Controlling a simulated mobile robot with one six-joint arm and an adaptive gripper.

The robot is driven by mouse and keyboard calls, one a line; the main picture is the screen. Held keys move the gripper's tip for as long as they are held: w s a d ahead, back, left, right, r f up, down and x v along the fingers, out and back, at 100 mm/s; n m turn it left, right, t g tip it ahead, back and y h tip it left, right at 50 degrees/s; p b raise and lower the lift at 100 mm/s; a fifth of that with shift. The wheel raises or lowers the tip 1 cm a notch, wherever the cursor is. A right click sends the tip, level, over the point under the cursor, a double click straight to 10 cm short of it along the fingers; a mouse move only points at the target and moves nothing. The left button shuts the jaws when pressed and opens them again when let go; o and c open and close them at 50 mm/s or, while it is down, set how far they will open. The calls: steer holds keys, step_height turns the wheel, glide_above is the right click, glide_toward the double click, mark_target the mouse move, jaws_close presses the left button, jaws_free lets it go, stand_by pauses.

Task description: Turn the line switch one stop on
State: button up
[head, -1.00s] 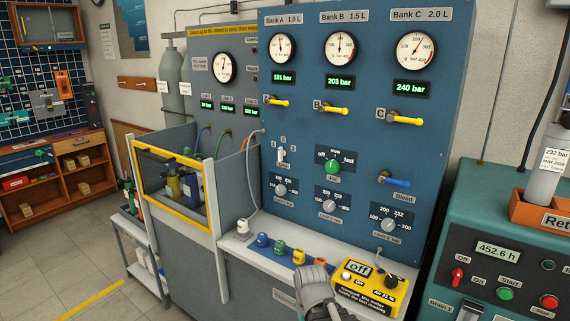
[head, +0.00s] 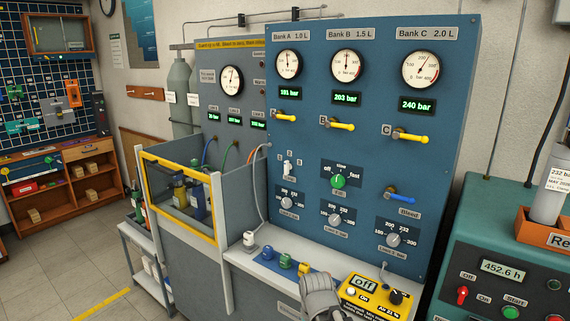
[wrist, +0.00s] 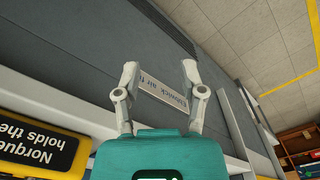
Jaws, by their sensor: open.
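On the blue panel (head: 392,70) in the head view, a small white lever switch (head: 287,169) sits at the lower left, with small labels around it. I take it for the line switch, but its lettering is too small to read. My gripper's two fingers (wrist: 159,72) are apart and empty in the wrist view, pointing toward a grey front with an upside-down nameplate (wrist: 162,97). In the head view only a grey part of my arm shows at the bottom, low in front of the bench and well below the switch. The fingertips are hidden there.
A green selector knob (head: 338,181), several limit knobs and yellow valve levers (head: 340,125) crowd the panel. Coloured fittings (head: 285,260) and a yellow meter box (head: 371,298) stand on the bench ledge. A yellow-framed guard (head: 178,195) is at left; a green machine (head: 500,240) at right.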

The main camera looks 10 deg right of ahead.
step_height(320, 180, up, 7)
steer(key=w+p, duration=0.2)
steer(key=p, duration=0.4)
steer(key=m+t+h+p, duration=0.6)
steer(key=m+t+h, duration=0.3)
steer(key=t+h, duration=0.4)
glide_toward(285, 167)
steer(key=v, duration=0.3)
steer(key=shift+s+a+r, duration=0.1)
steer(key=shift+a+r, duration=0.15)
steer(key=shift+r, duration=0.05)
steer(key=x, duration=1.3)
steer(key=shift+w+d+f, duration=0.25)
steer(key=shift+d+f, duration=0.1)
